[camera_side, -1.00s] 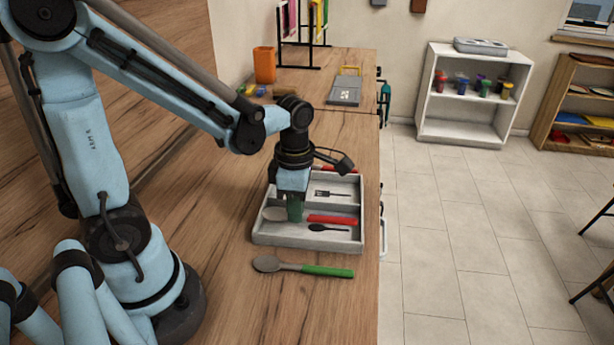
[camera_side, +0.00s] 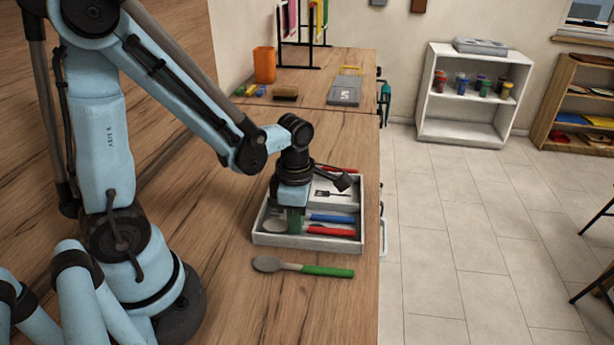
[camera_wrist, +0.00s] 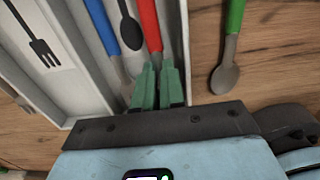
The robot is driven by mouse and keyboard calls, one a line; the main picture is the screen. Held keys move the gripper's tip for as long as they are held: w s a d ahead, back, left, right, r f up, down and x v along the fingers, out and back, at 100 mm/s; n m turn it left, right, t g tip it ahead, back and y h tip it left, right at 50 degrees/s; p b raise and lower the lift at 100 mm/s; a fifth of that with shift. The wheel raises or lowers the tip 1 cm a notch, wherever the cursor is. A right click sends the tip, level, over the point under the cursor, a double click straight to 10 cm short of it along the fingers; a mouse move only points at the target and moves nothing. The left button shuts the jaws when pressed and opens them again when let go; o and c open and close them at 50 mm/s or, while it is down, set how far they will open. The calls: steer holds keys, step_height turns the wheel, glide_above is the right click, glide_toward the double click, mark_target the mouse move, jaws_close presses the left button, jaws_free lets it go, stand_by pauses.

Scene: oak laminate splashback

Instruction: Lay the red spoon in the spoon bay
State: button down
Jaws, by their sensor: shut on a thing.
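The red spoon (camera_side: 328,232) is held low inside the near bay of the grey tray (camera_side: 262,240), marked with a black spoon picture (camera_wrist: 130,33). My gripper (camera_side: 295,232) is shut on it near the bowl end; in the wrist view the green fingers (camera_wrist: 157,68) cover its neck and bowl. The red handle (camera_wrist: 149,25) runs along the bay, close to the near wall. A blue spoon (camera_wrist: 100,25) lies beside it in the same bay. I cannot tell whether the red spoon touches the bay floor.
A green-handled spoon (camera_side: 312,269) lies on the wooden counter in front of the tray. An orange cup (camera_side: 264,65) and a brush (camera_side: 285,92) stand farther back.

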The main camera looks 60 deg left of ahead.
steer(key=shift+f, duration=0.5)
steer(key=c, duration=1.1)
jaws_free()
steer(key=shift+c, duration=0.2)
step_height(320, 180, up, 12)
steer(key=shift+w, duration=0.1)
steer(key=m+t, duration=0.2)
steer(key=m, duration=0.7)
steer(key=d+m+t, duration=0.1)
steer(key=m+t, duration=0.2)
steer(key=m, duration=0.6)
steer(key=d+r+m+t, duration=0.1)
steer(key=m+t, duration=0.1)
steer(key=m, duration=0.7)
steer(key=shift+m, duration=0.3)
